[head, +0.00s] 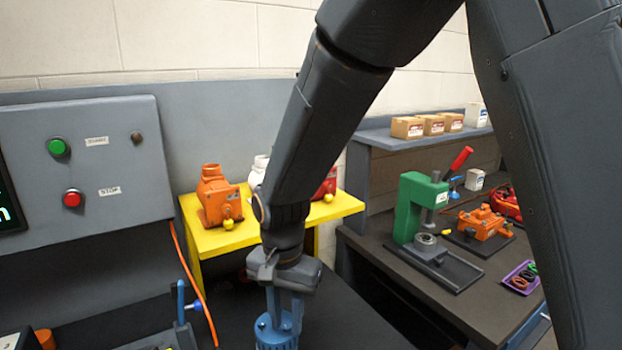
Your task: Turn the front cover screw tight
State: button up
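My gripper (283,308) points straight down at the bottom centre of the head view. A blue ribbed part (277,343), which looks like a motor, stands right below it and is cut off by the lower edge. The fingertips are at the top of this blue part. I cannot tell whether they touch or grip anything, or how far apart they are. I cannot make out the front cover screw; it is too small, hidden or out of view.
A yellow stand (222,242) holds an orange motor (214,195) and others behind my arm. A control box (100,170) is at left, with a blue clamp-like fixture (184,318) below. A green press (410,208) and orange parts (483,222) occupy the right bench.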

jog(key=n, duration=1)
grip_shut()
jog(key=m, duration=0.6)
grip_release()
dwell(0.4)
